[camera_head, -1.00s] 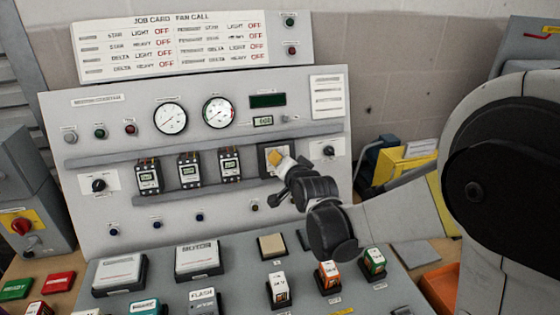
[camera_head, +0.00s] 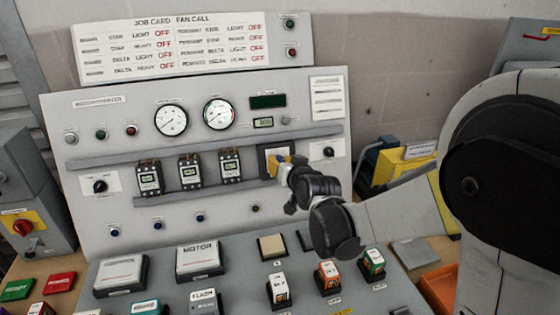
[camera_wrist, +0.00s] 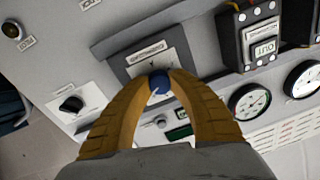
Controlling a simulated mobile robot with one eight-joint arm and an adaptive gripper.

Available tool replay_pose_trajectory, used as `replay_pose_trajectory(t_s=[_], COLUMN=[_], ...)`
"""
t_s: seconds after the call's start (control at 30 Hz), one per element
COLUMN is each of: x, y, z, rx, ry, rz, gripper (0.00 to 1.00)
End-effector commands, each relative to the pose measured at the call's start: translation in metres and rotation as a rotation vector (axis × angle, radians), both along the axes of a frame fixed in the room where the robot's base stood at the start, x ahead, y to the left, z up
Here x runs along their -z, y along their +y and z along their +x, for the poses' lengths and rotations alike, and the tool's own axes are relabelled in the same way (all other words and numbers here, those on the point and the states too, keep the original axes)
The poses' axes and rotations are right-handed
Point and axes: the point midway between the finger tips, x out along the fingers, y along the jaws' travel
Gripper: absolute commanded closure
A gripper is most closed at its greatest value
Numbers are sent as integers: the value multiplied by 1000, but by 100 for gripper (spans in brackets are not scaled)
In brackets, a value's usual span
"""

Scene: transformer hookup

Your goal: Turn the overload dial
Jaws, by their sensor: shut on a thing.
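The overload dial is a round blue knob (camera_wrist: 159,84) with a pale pointer mark, seen in the wrist view on a dark-framed plate with a white label. In the head view, the plate (camera_head: 264,154) shows at the right end of the contactor row, and my gripper hides the knob. My gripper (camera_wrist: 161,77) has its two yellow fingers closed around the knob, one on each side. In the head view my gripper (camera_head: 290,161) reaches the plate from the right. The knob's exact setting is too small to read.
Three contactors (camera_head: 190,171) sit left of the plate between grey rails. Two round gauges (camera_head: 218,114) are above. A black selector knob (camera_head: 329,152) is close on the right.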

Motion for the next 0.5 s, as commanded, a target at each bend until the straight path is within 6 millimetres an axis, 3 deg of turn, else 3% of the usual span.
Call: replay_pose_trajectory(t_s=[0.5], x=[0], y=[0], z=[0], rx=[-134], ry=[-72], rz=[-361], gripper=[100])
